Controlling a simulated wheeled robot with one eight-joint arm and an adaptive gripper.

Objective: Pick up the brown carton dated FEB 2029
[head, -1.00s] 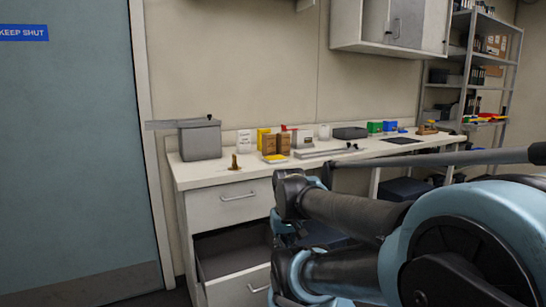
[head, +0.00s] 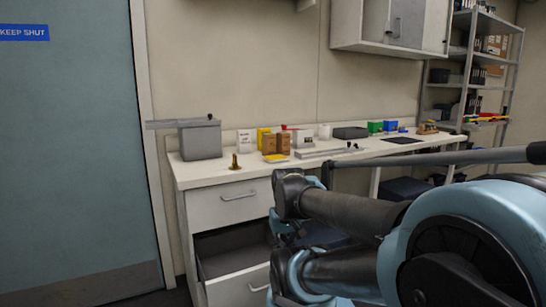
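Two small brown cartons stand upright side by side on the white bench, a left one (head: 269,143) and a right one (head: 283,143). Their dates are too small to read, so I cannot tell which is FEB 2029. Yellow boxes (head: 262,133) stand just behind them, and a flat yellow item (head: 276,157) lies in front. My arm reaches in from the right, in front of the bench and below its top. My gripper's fingers cannot be made out, and nothing shows whether it is open or shut.
A grey bin (head: 200,140) and a small brass object (head: 235,162) stand left of the cartons. An open drawer (head: 235,250) juts out below the bench top (head: 215,174).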

